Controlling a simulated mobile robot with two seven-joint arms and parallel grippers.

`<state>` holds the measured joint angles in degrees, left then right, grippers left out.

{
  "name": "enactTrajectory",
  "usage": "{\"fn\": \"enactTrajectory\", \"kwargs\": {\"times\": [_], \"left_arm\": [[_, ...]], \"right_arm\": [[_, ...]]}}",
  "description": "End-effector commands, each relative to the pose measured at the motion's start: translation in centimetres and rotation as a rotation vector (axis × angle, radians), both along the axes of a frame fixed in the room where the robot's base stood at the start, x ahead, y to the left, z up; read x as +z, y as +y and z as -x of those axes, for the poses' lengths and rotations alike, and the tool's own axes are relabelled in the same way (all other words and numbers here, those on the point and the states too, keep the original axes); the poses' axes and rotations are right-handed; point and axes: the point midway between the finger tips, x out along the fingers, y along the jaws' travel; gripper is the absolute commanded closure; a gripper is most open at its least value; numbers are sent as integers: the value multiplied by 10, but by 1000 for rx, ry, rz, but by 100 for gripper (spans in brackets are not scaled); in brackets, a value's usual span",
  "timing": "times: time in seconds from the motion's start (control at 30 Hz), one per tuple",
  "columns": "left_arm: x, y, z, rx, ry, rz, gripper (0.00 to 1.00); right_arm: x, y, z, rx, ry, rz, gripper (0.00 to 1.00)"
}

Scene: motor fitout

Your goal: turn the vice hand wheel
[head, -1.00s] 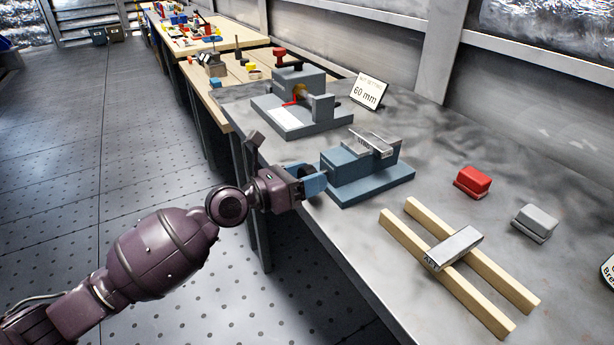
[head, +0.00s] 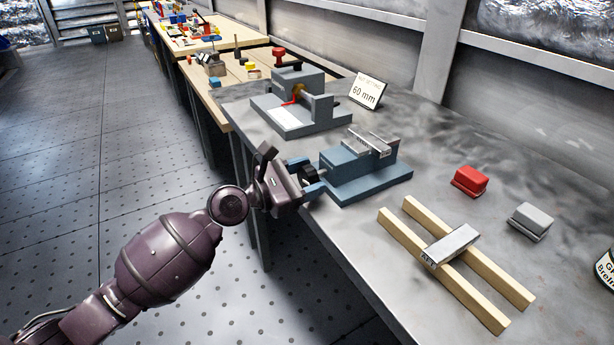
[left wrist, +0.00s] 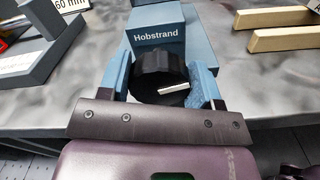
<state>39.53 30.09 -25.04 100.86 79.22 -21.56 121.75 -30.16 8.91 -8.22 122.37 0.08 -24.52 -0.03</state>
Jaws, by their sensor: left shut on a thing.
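The blue vice (head: 362,172) stands near the front edge of the grey bench, with a metal workpiece or jaw plates (head: 370,142) on top. Its black hand wheel (head: 310,174) faces the aisle side. In the left wrist view the black wheel (left wrist: 158,70), with a white mark on it, sits below the vice body (left wrist: 168,35) lettered "Hobstrand". My left gripper (head: 310,178) has its blue fingers on either side of the wheel and is shut on it; the fingers also show in the left wrist view (left wrist: 160,85). My right gripper is not in view.
A grey fixture (head: 300,105) with a red lever stands behind the vice, beside a "60 mm" sign (head: 367,92). Two wooden bars (head: 480,290) carry a metal block (head: 452,246). A red block (head: 470,180) and a grey block (head: 531,221) lie to the right.

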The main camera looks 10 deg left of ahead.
Motion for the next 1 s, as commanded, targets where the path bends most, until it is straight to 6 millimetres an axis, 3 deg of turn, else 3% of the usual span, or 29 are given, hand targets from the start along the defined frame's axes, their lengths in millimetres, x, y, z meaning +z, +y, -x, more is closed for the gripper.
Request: {"fn": "enactTrajectory", "kwargs": {"times": [0.4,0.43,0.57,1.0], "left_arm": [[0,0,0,-1,-6,-6,65],[0,0,0,0,-6,-5,39],[0,0,0,0,-6,-5,19],[0,9,6,0,-5,-5,16]], "right_arm": [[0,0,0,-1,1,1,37],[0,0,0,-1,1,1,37],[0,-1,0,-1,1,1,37],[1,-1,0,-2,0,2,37]]}}
